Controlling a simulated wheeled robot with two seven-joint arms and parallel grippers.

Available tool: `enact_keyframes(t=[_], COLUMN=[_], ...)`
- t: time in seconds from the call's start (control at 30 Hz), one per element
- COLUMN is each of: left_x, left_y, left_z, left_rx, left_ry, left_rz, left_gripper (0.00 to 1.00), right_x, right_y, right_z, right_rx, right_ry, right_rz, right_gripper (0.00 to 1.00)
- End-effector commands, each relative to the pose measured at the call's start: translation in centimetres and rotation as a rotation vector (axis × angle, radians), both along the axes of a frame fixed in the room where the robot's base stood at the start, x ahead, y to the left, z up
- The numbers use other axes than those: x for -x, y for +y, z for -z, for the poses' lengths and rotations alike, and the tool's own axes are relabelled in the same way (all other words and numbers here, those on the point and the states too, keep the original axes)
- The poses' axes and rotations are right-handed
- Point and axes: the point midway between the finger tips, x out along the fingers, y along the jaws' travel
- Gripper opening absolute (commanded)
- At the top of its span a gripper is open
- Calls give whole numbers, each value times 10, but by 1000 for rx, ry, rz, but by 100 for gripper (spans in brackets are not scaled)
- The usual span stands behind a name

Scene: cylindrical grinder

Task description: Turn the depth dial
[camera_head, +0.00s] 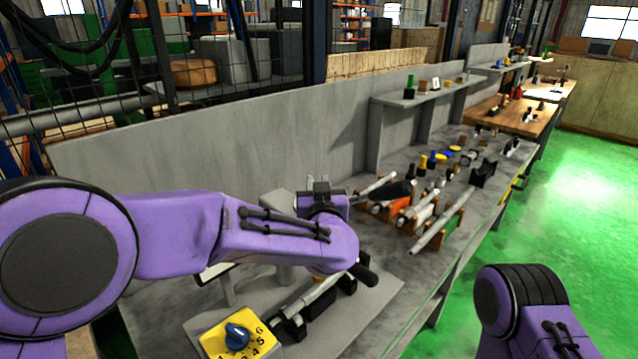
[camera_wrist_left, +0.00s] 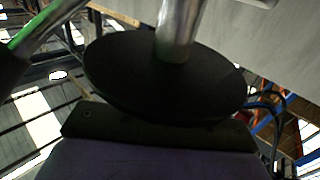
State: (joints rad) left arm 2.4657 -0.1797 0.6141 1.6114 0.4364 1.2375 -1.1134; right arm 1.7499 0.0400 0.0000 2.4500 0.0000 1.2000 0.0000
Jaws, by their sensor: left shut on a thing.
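The depth dial is a blue knob (camera_head: 237,335) on a yellow numbered plate (camera_head: 212,342) at the bottom of the head view. No finger shows on the knob. My left arm crosses above the grinder, behind the dial. The dark end of my left gripper (camera_head: 322,195) shows past the purple wrist. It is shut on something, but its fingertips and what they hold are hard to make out. The left wrist view shows a black disc (camera_wrist_left: 150,85) with a metal shaft (camera_wrist_left: 178,30) close in front. My right gripper is outside the views.
A metal rod (camera_head: 322,290) lies on dark supports behind the dial. Several rods rest on a rack (camera_head: 410,215) farther along the grey bench. A grey wall panel (camera_head: 200,150) bounds the bench at the back. Green floor (camera_head: 560,220) lies clear to the right.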

Motion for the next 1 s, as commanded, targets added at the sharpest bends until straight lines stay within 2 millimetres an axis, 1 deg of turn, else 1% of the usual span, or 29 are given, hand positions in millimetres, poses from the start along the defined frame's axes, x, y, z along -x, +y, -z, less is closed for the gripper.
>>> enact_keyframes(t=[0.23,0.27,0.3,0.33,0.57,0.67,0.77,0.9,1.0], left_x=[0,0,0,0,0,5,22,57,79], left_y=[0,0,0,0,0,-1,-3,-5,-7], left_z=[1,1,1,1,1,2,3,5,4], left_rx=[-1,-1,-1,-1,0,-1,-2,-3,-1], left_ry=[2,2,2,2,1,1,-1,-1,-1], left_rz=[1,1,1,1,1,3,4,3,3], left_gripper=[0,25,38,43,43,43,43,43,43], right_x=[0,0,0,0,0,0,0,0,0], right_y=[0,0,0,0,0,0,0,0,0], right_z=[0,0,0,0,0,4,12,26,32], right_rx=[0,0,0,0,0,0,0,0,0], right_ry=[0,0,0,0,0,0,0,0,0], right_rz=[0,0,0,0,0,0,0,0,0], right_gripper=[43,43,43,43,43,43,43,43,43])
